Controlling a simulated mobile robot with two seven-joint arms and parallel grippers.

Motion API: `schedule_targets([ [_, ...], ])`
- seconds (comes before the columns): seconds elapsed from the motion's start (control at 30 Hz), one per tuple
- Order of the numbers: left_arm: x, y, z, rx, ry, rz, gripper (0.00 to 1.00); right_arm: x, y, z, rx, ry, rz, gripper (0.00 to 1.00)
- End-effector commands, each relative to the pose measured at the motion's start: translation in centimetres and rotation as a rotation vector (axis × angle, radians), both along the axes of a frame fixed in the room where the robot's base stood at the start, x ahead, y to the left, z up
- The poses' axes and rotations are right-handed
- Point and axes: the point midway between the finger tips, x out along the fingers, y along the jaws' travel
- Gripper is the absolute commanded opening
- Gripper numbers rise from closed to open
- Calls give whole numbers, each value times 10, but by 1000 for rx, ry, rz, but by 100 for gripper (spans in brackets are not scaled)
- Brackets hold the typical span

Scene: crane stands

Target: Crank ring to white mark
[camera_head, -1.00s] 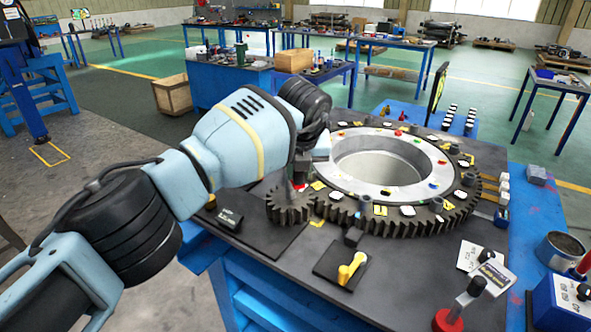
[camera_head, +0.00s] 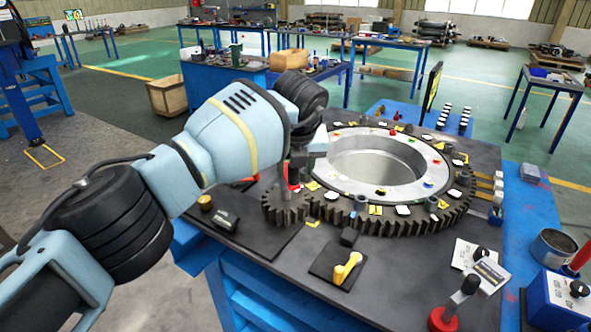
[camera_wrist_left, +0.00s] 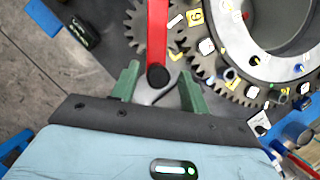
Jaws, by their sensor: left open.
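The large toothed ring (camera_head: 400,224) lies flat on the dark bench top, with yellow and white tags on its rim. It meshes with a small gear (camera_head: 284,208) at its left. In the left wrist view, a red crank arm (camera_wrist_left: 157,35) crosses the small gear (camera_wrist_left: 182,14) and ends in a dark round knob (camera_wrist_left: 158,76). My left gripper (camera_wrist_left: 160,86) is open, its green fingers on either side of the knob; I cannot tell whether they touch it. In the head view my left gripper (camera_head: 303,160) hides most of the crank. Which white tag is the mark is unclear.
A yellow lever (camera_head: 345,270) on a black plate stands in front of the ring.

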Motion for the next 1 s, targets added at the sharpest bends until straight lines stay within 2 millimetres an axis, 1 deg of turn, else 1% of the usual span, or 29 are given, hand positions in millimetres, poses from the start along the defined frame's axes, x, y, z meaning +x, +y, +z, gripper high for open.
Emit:
schedule_targets([
  [0.03,-3,0,13,0,-8,-1,45,3,0,4,0,-8,0,0],
  [0.1,-8,-1,24,0,-9,-2,45,4,0,6,0,-12,0,0],
  [0.3,-18,-2,48,-1,-6,0,45,6,0,9,0,-19,0,0],
  [0.4,-22,-2,55,-1,-4,-2,45,6,-1,8,-1,-18,1,0],
  [0.53,-24,-3,58,-1,-2,-2,45,5,-2,7,-4,-15,3,0],
  [0.87,-24,-3,58,0,-2,-1,45,4,-3,7,-8,-15,8,0],
  [0.9,-24,-3,58,0,-2,-1,45,4,-3,7,-8,-15,8,1],
  [0.97,-24,-3,56,-4,1,-4,45,5,-3,8,-5,-17,5,9],
  [1.0,-25,-6,52,-13,9,-12,45,7,-2,9,-5,-20,5,14],
])
